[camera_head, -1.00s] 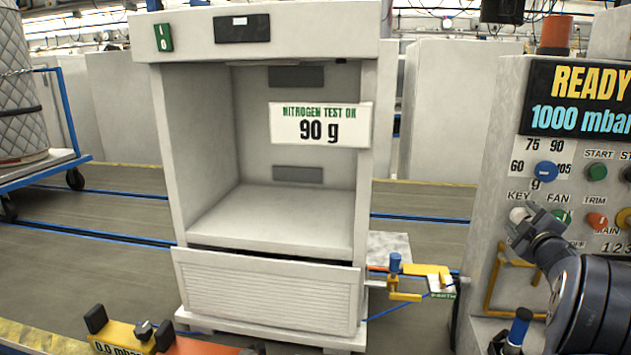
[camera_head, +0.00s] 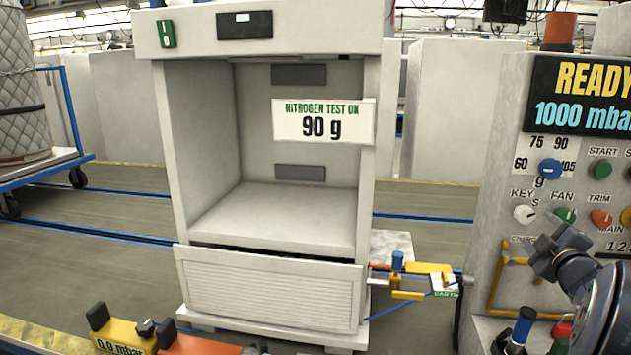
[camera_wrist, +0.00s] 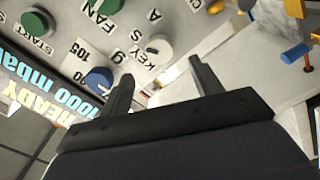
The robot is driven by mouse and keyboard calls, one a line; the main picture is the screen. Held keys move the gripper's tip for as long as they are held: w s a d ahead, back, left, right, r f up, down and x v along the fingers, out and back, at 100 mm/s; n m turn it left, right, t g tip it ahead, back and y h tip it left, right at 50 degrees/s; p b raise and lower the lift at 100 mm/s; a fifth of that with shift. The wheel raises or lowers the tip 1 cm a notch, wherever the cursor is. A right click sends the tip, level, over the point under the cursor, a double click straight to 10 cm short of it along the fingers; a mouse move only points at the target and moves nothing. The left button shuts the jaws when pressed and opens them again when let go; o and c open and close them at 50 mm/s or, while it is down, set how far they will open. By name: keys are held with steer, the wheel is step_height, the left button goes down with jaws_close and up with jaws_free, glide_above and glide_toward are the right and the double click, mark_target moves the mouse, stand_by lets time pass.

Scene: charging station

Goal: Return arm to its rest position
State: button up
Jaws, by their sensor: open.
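My gripper (camera_head: 546,246) is at the right of the head view, low in front of the control panel (camera_head: 515,130). It is open and empty, below the white KEY knob (camera_head: 524,214) and apart from it. In the wrist view my gripper (camera_wrist: 158,82) shows two spread dark fingers with nothing between them. The white KEY knob (camera_wrist: 158,46) lies beyond the fingers there, with the blue knob (camera_wrist: 98,80) and the green FAN knob (camera_wrist: 126,7) also on the panel. The panel's display reads READY, 1000 mbar.
A white open cabinet (camera_head: 270,285) with a 90 g sign (camera_head: 323,120) stands in the middle. A yellow clamp with a blue knob (camera_head: 398,260) sits at its right side. A blue-topped valve (camera_head: 523,325) stands near my arm. A yellow gauge block (camera_head: 125,335) is at the lower left.

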steer(key=p+x, duration=0.1)
steer(key=x, duration=0.6)
steer(key=shift+w, duration=0.3)
steer(key=shift+r+m+p, duration=0.2)
steer(key=shift+m+p, duration=0.3)
steer(key=shift+p, duration=0.1)
steer(key=m+p, duration=0.2)
steer(key=m, duration=0.1)
steer(key=shift+r, duration=0.1)
steer(key=m+p, duration=0.3)
steer(key=m, duration=0.1)
steer(key=shift+s+d+p, duration=0.1)
steer(key=shift+p, duration=0.25)
steer(key=m+p, duration=0.3)
steer(key=shift+m, duration=0.3)
steer(key=shift+s+m, duration=0.25)
steer(key=shift+m, duration=0.05)
steer(key=b, duration=0.2)
glide_toward(527, 215)
steer(key=shift+w+d, duration=0.1)
steer(key=shift+w, duration=0.05)
